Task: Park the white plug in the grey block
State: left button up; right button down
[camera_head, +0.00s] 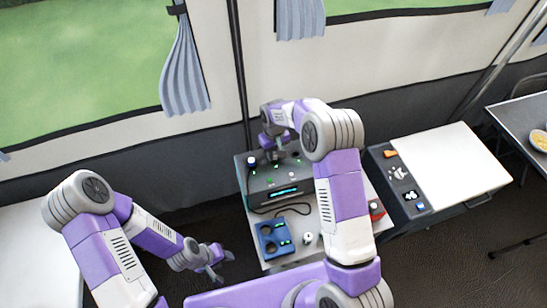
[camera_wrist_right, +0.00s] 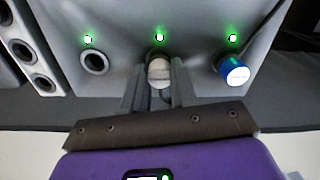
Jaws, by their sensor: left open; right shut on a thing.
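My right gripper (camera_wrist_right: 160,85) is shut on the white plug (camera_wrist_right: 159,71), which sits between its fingers below the middle green light of a grey panel. The plug covers the middle socket, so I cannot tell whether it is in it. In the head view my right gripper (camera_head: 278,152) is over the top of the dark grey device (camera_head: 262,206), and the plug is hidden there. A pale grey piece (camera_wrist_right: 18,48) with round holes shows partly at the wrist view's left edge; I cannot tell whether it is the grey block. My left gripper (camera_head: 211,268) is open and empty, left of the table.
A blue plug (camera_wrist_right: 237,73) sits right of the white plug, and an empty socket (camera_wrist_right: 95,62) lies left of it. A blue block (camera_head: 267,228) with round holes and a red thing (camera_head: 376,208) stand on the table. A black cable (camera_head: 293,208) lies before the device.

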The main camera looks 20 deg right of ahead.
jog(key=shift+r+p, duration=0.85)
jog(key=shift+r, duration=0.65)
jog(key=shift+r, duration=0.25)
jog(key=shift+r+p, duration=0.3)
notch_tip(320, 180, up, 2)
jog(key=shift+r+p, duration=0.1)
jog(key=shift+p, duration=0.7)
jog(key=d+f, duration=0.1)
jog(key=d, duration=0.5)
jog(key=d+f+b, duration=0.1)
jog(key=d, duration=0.5)
jog(key=s+d+f+b, duration=0.1)
jog(key=d, duration=0.5)
jog(key=shift+s+d+f, duration=0.1)
jog(key=shift+f, duration=0.1)
jog(key=shift+f+b, duration=1.45)
jog(key=shift+f, duration=0.2)
jog(key=c, duration=0.6)
grip_release()
